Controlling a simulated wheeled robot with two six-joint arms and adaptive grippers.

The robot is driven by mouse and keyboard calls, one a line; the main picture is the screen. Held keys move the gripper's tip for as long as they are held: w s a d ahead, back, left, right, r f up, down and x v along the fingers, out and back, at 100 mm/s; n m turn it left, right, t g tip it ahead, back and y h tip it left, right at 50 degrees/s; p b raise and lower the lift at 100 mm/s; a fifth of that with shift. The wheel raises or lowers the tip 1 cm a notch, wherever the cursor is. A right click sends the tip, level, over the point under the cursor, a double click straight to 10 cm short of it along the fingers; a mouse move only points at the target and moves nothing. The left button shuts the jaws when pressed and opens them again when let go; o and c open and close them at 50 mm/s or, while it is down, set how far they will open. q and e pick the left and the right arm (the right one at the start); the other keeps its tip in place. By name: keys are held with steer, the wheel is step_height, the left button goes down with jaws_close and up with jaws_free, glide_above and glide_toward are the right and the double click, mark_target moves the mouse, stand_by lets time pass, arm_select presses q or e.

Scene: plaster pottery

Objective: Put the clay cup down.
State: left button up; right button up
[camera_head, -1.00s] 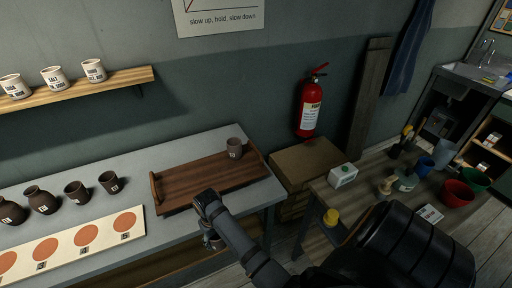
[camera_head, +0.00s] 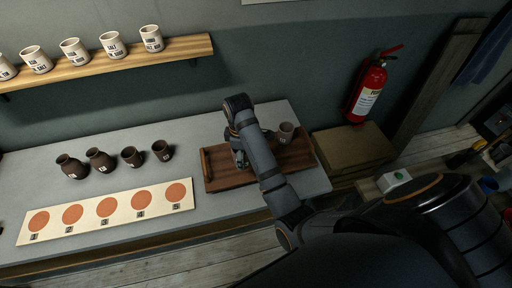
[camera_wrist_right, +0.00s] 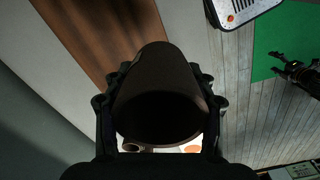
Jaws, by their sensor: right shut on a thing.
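My right gripper (camera_wrist_right: 160,115) is shut on the clay cup (camera_wrist_right: 160,75), a dark brown cup that fills the middle of the right wrist view. In the head view my right gripper (camera_head: 240,158) is over the left part of the brown wooden tray (camera_head: 215,184). The cup in it is mostly hidden there, and I cannot tell whether it touches the tray. The tray also shows in the right wrist view (camera_wrist_right: 95,35). A dark gripper-like shape at the right of that view may be my left gripper (camera_wrist_right: 284,66); its jaws are unclear. The head view does not show it.
Another brown cup (camera_head: 286,129) stands at the tray's back right. Several dark vessels, including a cup (camera_head: 162,151), stand left of the tray. In front of them lies a board (camera_head: 90,229) with numbered orange discs. A shelf (camera_head: 180,50) with white cups hangs above.

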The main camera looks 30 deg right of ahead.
steer(key=d+f+b, duration=0.1)
steer(key=d+f, duration=0.1)
steer(key=d, duration=0.2)
steer(key=w+d+f+b, duration=0.1)
steer(key=d+f+b, duration=0.1)
steer(key=d+f, duration=0.1)
steer(key=w+d+f+b, duration=0.1)
steer(key=d+f, duration=0.2)
steer(key=d, duration=0.2)
steer(key=shift+w+d+f, duration=0.2)
steer(key=shift+d, duration=0.1)
steer(key=shift+d+f, duration=0.15)
steer(key=shift+f, duration=0.1)
steer(key=shift+d+f, duration=0.35)
steer(key=shift+f, duration=0.25)
step_height(320, 180, down, 2)
steer(key=shift+f+p, duration=0.25)
steer(key=shift+p, duration=0.35)
steer(key=shift+f, duration=0.2)
steer(key=o, duration=1.3)
steer(key=shift+f, duration=0.1)
arm_select(q)
steer(key=s+f, duration=0.2)
steer(key=f, duration=0.1)
steer(key=shift+f, duration=0.15)
